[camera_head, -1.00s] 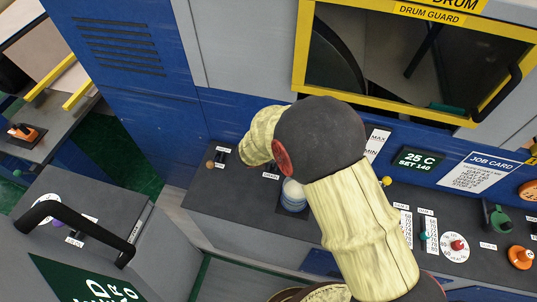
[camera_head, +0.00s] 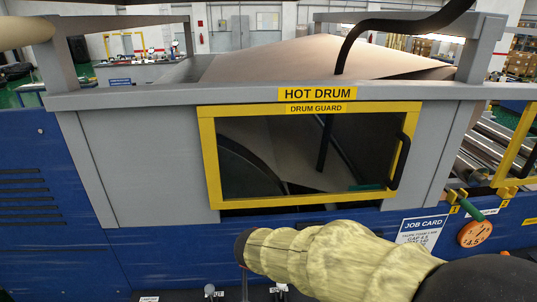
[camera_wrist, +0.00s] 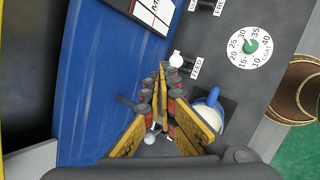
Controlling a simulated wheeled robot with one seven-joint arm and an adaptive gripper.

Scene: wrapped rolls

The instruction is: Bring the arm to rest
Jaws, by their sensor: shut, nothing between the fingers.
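My arm (camera_head: 340,262), in a pale yellow sleeve with dark joints, reaches across the bottom of the head view, in front of the machine. My gripper (camera_wrist: 162,72) shows in the wrist view, with its yellow and dark fingers together and nothing between them. It is over the dark control panel, close to a white knob (camera_wrist: 176,59) by a FEED label. Whether it touches anything is unclear. The gripper does not show in the head view.
A dial (camera_wrist: 250,47) with a green knob is on the panel. A blue wall (camera_wrist: 95,85) lies left. The hot drum guard (camera_head: 301,108) has a yellow frame and a black handle (camera_head: 404,160).

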